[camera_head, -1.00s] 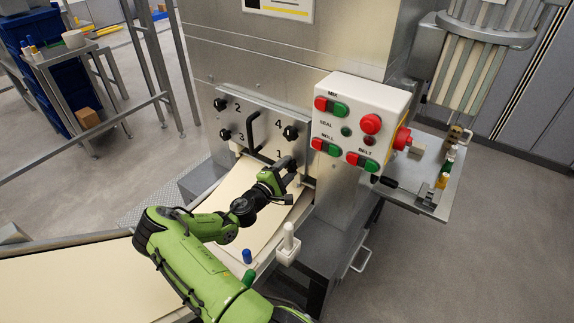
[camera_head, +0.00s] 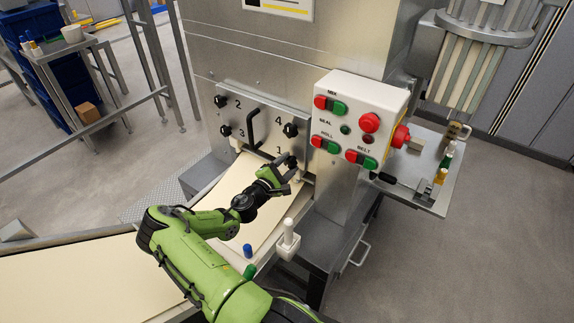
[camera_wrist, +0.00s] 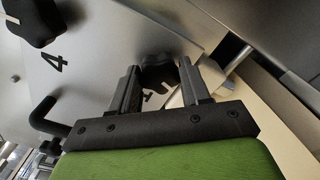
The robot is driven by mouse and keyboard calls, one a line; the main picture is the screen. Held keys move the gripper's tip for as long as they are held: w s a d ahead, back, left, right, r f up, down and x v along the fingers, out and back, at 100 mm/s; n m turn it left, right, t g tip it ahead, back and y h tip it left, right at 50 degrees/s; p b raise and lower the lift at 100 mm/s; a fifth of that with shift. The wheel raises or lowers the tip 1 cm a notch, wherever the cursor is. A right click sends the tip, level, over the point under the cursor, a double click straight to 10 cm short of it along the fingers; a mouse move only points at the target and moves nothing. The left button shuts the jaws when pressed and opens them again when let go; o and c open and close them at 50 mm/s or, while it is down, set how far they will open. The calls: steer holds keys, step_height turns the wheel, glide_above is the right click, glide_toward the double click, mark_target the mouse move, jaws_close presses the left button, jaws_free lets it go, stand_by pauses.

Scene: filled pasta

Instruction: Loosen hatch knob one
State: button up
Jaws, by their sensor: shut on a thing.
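The steel hatch plate (camera_head: 268,125) stands upright on the machine front, marked 1 to 4, with a black bar handle (camera_head: 251,128). Black knob one (camera_wrist: 158,74) is at its lower right, between the two fingers of my gripper (camera_wrist: 160,88) in the wrist view. My gripper (camera_head: 290,170) is shut on that knob in the head view, where the fingers partly hide it. Knob four (camera_head: 290,130) sits above it and also shows in the wrist view (camera_wrist: 32,20). Knobs two (camera_head: 220,102) and three (camera_head: 225,131) are on the left side of the plate.
A white control box (camera_head: 360,120) with red and green buttons juts out right of the hatch. A pale dough sheet (camera_head: 228,205) runs out below it under my arm. A white holder (camera_head: 288,240) and a blue-capped item (camera_head: 248,250) stand at the front edge.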

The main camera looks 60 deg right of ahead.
steer(key=o, duration=1)
steer(key=shift+o, duration=0.2)
steer(key=w+a+p, duration=0.1)
steer(key=w+a, duration=0.1)
steer(key=a, duration=1.3)
steer(key=shift+w+a, duration=0.25)
steer(key=shift+a, duration=0.05)
